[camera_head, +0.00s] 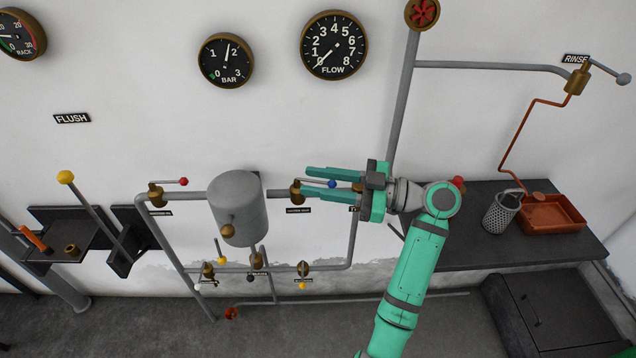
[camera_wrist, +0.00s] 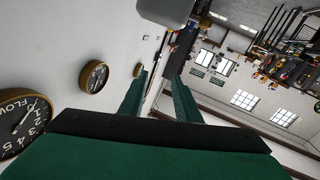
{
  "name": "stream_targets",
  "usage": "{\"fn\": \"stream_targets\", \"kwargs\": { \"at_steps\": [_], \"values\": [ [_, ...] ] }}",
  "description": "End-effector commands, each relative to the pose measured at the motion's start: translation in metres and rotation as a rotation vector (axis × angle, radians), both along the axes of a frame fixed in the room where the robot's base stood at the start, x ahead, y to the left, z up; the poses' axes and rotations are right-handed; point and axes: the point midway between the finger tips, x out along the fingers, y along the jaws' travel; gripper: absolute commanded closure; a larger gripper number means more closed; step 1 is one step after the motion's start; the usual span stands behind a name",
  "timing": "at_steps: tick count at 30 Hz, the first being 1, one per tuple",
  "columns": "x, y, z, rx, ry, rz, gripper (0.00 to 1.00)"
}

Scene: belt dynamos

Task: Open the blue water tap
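The blue knob (camera_head: 332,184) is at the right end of a thin lever on a brass valve (camera_head: 296,194), set in the grey wall pipe right of the tank. The lever lies nearly level, along the pipe. My gripper (camera_head: 308,184) reaches in from the right, its green fingers pointing left. The fingers are apart and empty. In the head view the blue knob shows between them; I cannot tell whether it is truly between them or behind. The wrist view shows the spread fingers (camera_wrist: 160,78) but not the blue knob.
A grey tank (camera_head: 237,209) is left of the fingertips. A brass valve (camera_head: 357,187) is partly hidden by my gripper. A dark bench (camera_head: 465,248) stands right.

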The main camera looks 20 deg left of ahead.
Motion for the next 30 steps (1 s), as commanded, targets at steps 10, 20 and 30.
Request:
{"fn": "stream_targets", "kwargs": {
  "at_steps": [10, 20, 30],
  "values": [
    [-0.010, -0.003, 0.004, 0.000, 0.001, 0.000, 0.70],
    [-0.006, 0.019, 0.007, 0.065, 0.052, -0.038, 1.00],
    [0.019, 0.093, 0.018, 0.427, 0.361, -0.268, 1.00]
  ]
}}
